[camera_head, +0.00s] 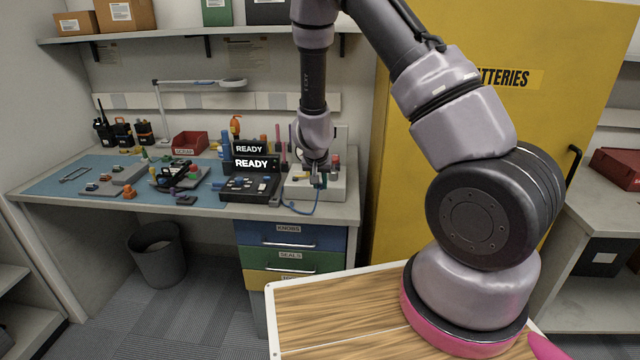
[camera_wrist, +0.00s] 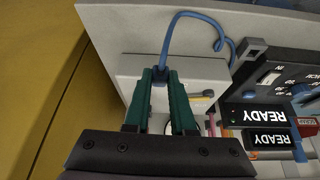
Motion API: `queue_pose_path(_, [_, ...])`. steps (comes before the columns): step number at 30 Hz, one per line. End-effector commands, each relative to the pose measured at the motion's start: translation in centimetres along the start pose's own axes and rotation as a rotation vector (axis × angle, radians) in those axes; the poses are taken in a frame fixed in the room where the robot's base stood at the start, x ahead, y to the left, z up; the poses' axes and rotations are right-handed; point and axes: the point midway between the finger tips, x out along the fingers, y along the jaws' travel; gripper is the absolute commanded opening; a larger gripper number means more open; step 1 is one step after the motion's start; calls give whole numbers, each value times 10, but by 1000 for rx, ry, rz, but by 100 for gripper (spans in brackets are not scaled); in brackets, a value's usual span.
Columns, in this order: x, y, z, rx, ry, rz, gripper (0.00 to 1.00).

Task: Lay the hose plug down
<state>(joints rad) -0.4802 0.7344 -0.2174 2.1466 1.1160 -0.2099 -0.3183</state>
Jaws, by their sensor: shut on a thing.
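My gripper (camera_head: 317,178) is over the white-grey box at the right end of the bench. In the wrist view its two green fingers (camera_wrist: 168,82) are closed around a small dark blue piece, the hose plug (camera_wrist: 160,78). A blue hose (camera_wrist: 178,20) runs from the plug, curves over the bench and loops back beside the box. The hose also shows in the head view (camera_head: 299,211), hanging in front of the box (camera_head: 333,190). The fingers hide much of the plug, and I cannot tell whether it touches the box.
A black tester (camera_head: 249,187) with READY displays stands left of the box. A small grey block (camera_wrist: 250,48) lies between them. The bench's front strip is mostly bare. A yellow cabinet (camera_head: 400,200) stands right.

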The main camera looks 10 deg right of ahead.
Motion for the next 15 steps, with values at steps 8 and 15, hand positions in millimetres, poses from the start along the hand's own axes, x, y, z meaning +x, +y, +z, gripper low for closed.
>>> queue_pose_path(8, [0,0,0,-1,1,0,0])
queue_pose_path(15, [12,2,6,-1,0,4,0])
